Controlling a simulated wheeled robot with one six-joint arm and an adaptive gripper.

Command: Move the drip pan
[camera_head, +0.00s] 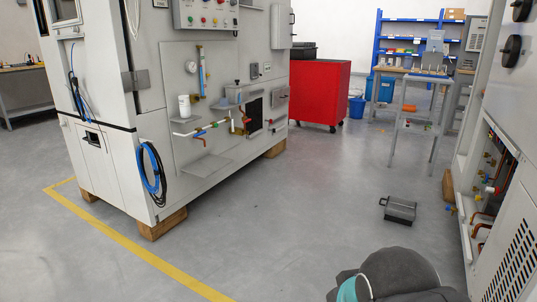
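A dark grey shallow pan with a handle on its left side, which looks like the drip pan (400,211), lies on the grey floor right of the middle of the head view. It sits apart from the machines on both sides. A dark rounded part of my own arm with a teal band shows at the bottom edge, nearer than the pan. My gripper's fingers do not show, so I cannot see whether they hold anything.
A large white test cabinet (178,100) on wooden blocks stands at left, with hoses and pipes. Another machine (515,190) with pipes lines the right edge. The floor between is clear.

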